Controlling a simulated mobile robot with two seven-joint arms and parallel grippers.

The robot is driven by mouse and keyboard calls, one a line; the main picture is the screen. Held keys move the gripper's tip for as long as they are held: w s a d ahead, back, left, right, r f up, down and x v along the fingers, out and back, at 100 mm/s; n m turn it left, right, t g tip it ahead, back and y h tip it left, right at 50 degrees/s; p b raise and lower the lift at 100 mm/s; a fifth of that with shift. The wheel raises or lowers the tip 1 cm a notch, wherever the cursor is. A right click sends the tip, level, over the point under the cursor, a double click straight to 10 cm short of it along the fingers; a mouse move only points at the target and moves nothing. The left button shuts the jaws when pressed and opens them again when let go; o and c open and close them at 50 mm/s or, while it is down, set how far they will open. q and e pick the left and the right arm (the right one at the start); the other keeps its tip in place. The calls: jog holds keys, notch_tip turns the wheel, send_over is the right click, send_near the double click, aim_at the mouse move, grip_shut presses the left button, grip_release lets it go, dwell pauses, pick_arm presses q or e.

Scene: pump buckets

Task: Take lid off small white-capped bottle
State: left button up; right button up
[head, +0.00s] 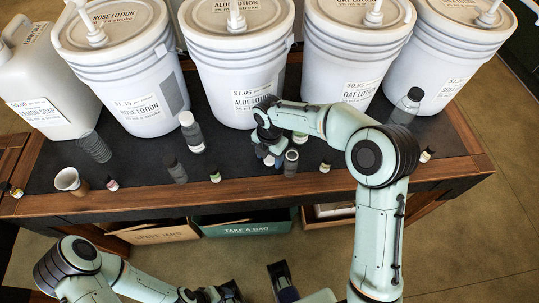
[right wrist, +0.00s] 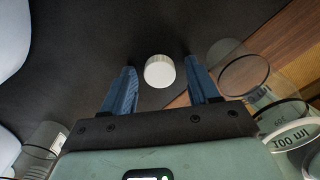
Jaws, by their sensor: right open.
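My right gripper (head: 268,152) hangs over the middle of the table in the head view, pointing down among small bottles. In the right wrist view its two blue fingers (right wrist: 160,88) are open. A round white cap (right wrist: 160,71) shows in the gap between the fingertips, apparently touching neither finger. The bottle body under the cap is hidden. In the head view the gripper largely covers this spot, and the cap cannot be told apart there. My left gripper is low at the bottom edge of the head view, partly cut off, away from the table top.
Clear cups or bottles (right wrist: 243,68) stand close right of the gripper. A taller white-capped grey bottle (head: 191,132) and a paper cup (head: 70,181) stand left. Large white buckets (head: 242,75) line the back. Several tiny bottles sit along the front edge. Bare dark mat lies left of the gripper.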

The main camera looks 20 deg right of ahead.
aim_at(269, 159)
notch_tip(269, 159, up, 12)
jog(key=p, duration=0.2)
jog(key=shift+r, duration=0.15)
